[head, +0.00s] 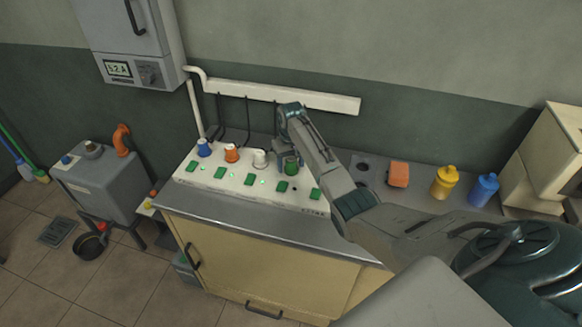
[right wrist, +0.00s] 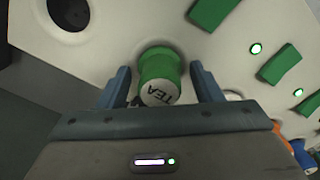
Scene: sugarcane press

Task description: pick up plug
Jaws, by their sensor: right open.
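A green plug (right wrist: 157,70) with a white end marked "TEA" stands on the white socket panel (head: 245,183). In the right wrist view it sits between the two blue fingers of my right gripper (right wrist: 160,72), with a visible gap on each side. The fingers are open. In the head view the green plug (head: 291,167) is at the right of a row of plugs, partly under my right gripper. A blue plug (head: 204,148), an orange plug (head: 231,153) and a white plug (head: 260,159) stand to its left. My left gripper is not in view.
The panel has green switches (head: 249,180) and lit green lamps. Black cords hang behind it from a white wall duct (head: 285,96). An orange block (head: 397,174), a yellow bottle (head: 444,183) and a blue bottle (head: 483,190) stand on the counter at right.

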